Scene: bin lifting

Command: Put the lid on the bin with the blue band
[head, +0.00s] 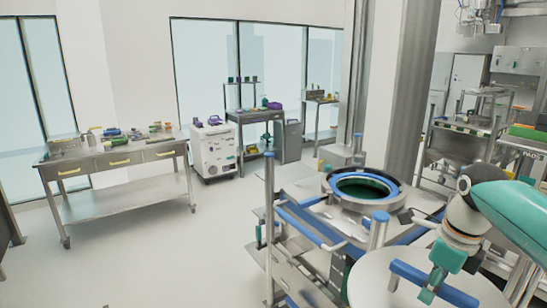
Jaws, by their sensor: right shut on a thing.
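The bin with the blue band (334,196) stands open on the right half of the head view. A blue ring runs inside its rim, and its inside looks dark green. My right gripper (436,272) is shut on the blue handle of a pale grey round lid (378,283) at the bottom right. The lid is nearer to me than the bin and apart from its opening in the picture. The lower edge of the lid is cut off by the frame. My left gripper is not in view.
A metal cart with blue rails (312,222) surrounds the bin, with upright posts. A grey column (408,95) rises behind it. A steel table with drawers (115,160) stands at the left, and a white cabinet (215,150) at the back. The floor at left centre is clear.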

